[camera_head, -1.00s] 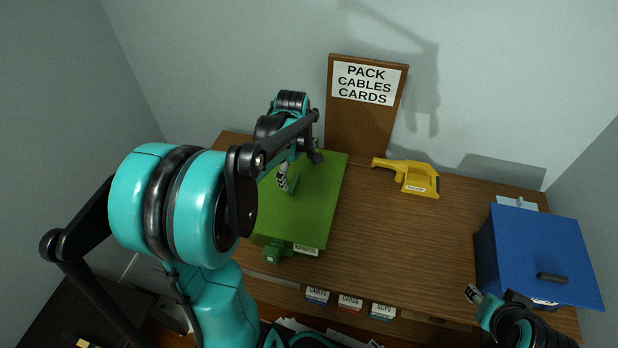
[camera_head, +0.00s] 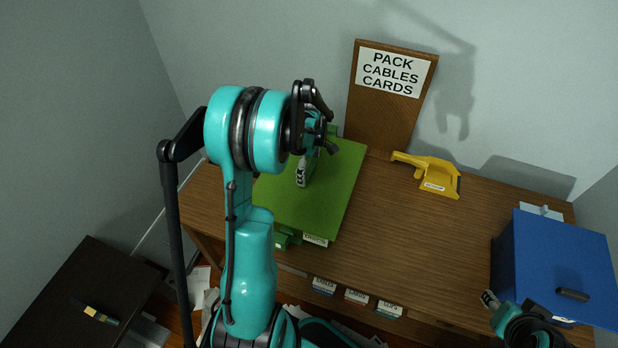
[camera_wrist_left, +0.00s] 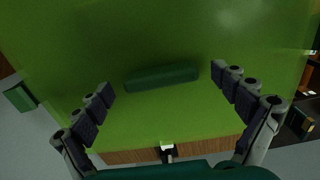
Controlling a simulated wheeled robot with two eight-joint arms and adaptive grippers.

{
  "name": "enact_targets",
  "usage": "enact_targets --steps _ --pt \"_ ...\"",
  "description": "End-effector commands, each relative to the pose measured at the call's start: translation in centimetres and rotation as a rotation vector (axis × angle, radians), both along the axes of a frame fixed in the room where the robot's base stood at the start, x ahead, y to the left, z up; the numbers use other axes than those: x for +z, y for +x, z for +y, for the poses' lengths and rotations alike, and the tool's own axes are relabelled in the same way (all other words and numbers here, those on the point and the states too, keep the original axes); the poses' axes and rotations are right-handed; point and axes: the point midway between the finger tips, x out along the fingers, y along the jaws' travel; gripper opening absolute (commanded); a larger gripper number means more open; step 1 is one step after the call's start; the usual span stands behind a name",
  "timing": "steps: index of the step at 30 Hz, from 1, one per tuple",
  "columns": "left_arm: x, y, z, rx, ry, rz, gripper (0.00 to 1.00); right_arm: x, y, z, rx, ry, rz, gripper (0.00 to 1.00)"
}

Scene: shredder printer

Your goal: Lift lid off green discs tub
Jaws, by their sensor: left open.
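The green tub with its flat green lid (camera_head: 325,190) stands at the left of the desk, a small label (camera_head: 315,240) on its front. In the left wrist view the lid fills most of the picture, and its dark green bar handle (camera_wrist_left: 155,77) lies between my finger rows. My left gripper (camera_head: 304,170) is over the lid, fingers spread and empty. In the left wrist view the left gripper (camera_wrist_left: 162,82) is open, with fingers on both sides of the handle; contact cannot be told. My right gripper (camera_head: 490,300) is beside the blue box, its jaws unclear.
A blue box (camera_head: 550,255) with a black handle stands at the right. A yellow tool (camera_head: 430,176) lies at the back, near a board (camera_head: 389,75) reading "PACK CABLES CARDS". Small labelled bins (camera_head: 356,297) sit below the front edge. The desk's middle is clear.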

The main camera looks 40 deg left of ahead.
Motion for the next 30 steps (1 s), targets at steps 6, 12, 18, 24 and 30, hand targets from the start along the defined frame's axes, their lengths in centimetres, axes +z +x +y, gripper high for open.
enact_targets --steps 6,12,18,24,30 --pt "0.0 0.0 0.0 0.000 0.000 0.000 0.92 0.1 0.0 0.0 0.000 0.000 0.000 0.40" --pt "0.0 0.0 0.0 0.000 0.000 0.000 0.44 0.1 0.0 0.0 0.000 0.000 0.000 0.40" --pt "0.0 0.0 0.0 0.000 0.000 0.000 0.44 0.1 0.0 0.0 0.000 0.000 0.000 0.40" --pt "0.4 0.0 0.0 0.000 0.000 0.000 0.44 0.2 0.0 0.0 0.000 0.000 0.000 0.40" --pt "2.8 0.0 0.0 0.000 0.000 0.000 0.44 1.2 0.0 0.0 0.000 0.000 0.000 0.40"
